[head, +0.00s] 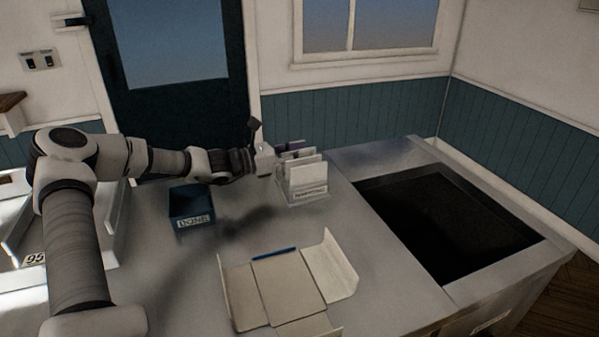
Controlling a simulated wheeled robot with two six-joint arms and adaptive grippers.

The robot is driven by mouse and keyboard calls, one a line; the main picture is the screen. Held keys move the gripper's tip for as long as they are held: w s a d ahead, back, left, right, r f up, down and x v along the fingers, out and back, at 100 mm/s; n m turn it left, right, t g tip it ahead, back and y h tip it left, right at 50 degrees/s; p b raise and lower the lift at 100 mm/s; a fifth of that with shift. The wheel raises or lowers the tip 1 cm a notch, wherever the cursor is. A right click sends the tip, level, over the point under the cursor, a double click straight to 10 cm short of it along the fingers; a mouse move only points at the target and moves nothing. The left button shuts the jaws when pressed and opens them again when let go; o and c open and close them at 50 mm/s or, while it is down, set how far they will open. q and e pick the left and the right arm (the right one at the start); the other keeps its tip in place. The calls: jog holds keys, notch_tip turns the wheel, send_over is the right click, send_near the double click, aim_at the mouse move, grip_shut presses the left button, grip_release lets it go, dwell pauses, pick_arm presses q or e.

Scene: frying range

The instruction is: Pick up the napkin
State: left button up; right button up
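My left gripper (262,157) is at the left side of a small clear holder (309,197) on the metal counter. The holder has a printed label too small to read surely. White upright sheets (308,174) and a purple piece stand in it. I cannot tell which piece, if any, is the napkin. A small pale part shows at the gripper's tip; I cannot tell whether it is the gripper's own or something held. The fingers are small and dark, and their opening is unclear. My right gripper is out of view.
A dark blue bin (190,206) with a label stands below my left forearm. An unfolded pale carton (290,284) with a blue strip (274,254) lies at the front. A dark sunken basin (448,222) is at the right. Counter around the carton is clear.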

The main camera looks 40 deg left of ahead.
pick_arm(q)
jog(key=shift+s, duration=0.1)
jog(key=shift+c, duration=0.7)
grip_shut()
notch_tip(320, 180, up, 18)
jog(key=p, duration=1.6)
